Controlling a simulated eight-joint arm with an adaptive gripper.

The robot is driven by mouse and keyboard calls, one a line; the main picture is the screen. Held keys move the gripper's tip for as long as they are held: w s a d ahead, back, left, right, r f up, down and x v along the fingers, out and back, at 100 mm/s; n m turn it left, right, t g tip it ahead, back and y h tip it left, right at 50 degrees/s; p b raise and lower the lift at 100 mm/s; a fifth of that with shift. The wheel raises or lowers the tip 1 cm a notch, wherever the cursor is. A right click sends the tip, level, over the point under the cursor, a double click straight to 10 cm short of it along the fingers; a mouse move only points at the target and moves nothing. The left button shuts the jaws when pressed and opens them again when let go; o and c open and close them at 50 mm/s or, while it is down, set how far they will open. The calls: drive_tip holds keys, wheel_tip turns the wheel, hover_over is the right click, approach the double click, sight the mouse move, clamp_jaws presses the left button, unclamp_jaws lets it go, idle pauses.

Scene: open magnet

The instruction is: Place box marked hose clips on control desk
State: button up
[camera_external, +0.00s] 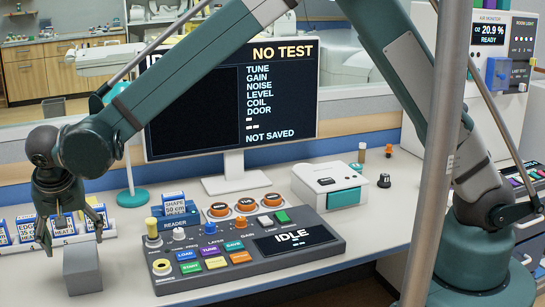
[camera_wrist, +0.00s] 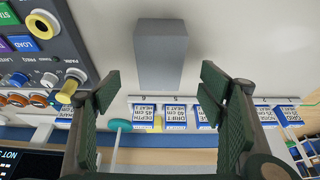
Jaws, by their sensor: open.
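A plain grey box (camera_external: 82,270) is at the front left of the pale control desk (camera_external: 375,220), left of the button console. No "hose clips" marking can be read on the faces I see. In the wrist view the grey box (camera_wrist: 160,55) shows against the pale desk top, ahead of the fingers and between their lines. My gripper (camera_external: 72,238) is just above the box in the external view, fingers pointing down and spread. The two fingers (camera_wrist: 160,100) stand wide apart with nothing between them. I cannot tell whether a fingertip touches the box.
A button console (camera_external: 240,250) is right of the box. A row of labelled cards (camera_wrist: 175,115) stands behind it. A monitor (camera_external: 232,100), a green lamp base (camera_external: 133,198) and a white device (camera_external: 328,185) are farther back. The desk's right part has free room.

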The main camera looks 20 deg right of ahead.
drive_tip(key=shift+w+d, duration=0.1)
drive_tip(key=w+d+r, duration=0.5)
drive_tip(key=d, duration=0.6)
drive_tip(key=w+d+r, duration=0.6)
drive_tip(key=d, duration=0.4)
drive_tip(key=w+d+r, duration=0.5)
drive_tip(key=d, duration=0.6)
drive_tip(key=d+r, duration=0.3)
drive_tip(key=d, duration=0.9)
drive_tip(key=d+r, duration=0.3)
drive_tip(key=d, duration=0.9)
drive_tip(key=s+d+f+t, duration=0.1)
drive_tip(key=s+d, duration=0.7)
drive_tip(key=d, duration=0.6)
drive_tip(key=s+d+f+t, duration=0.1)
drive_tip(key=s+d+f, duration=0.1)
drive_tip(key=s+d, duration=0.6)
drive_tip(key=d, duration=0.5)
drive_tip(key=shift+s+d+f+t, duration=0.15)
drive_tip(key=shift+d+t, duration=0.25)
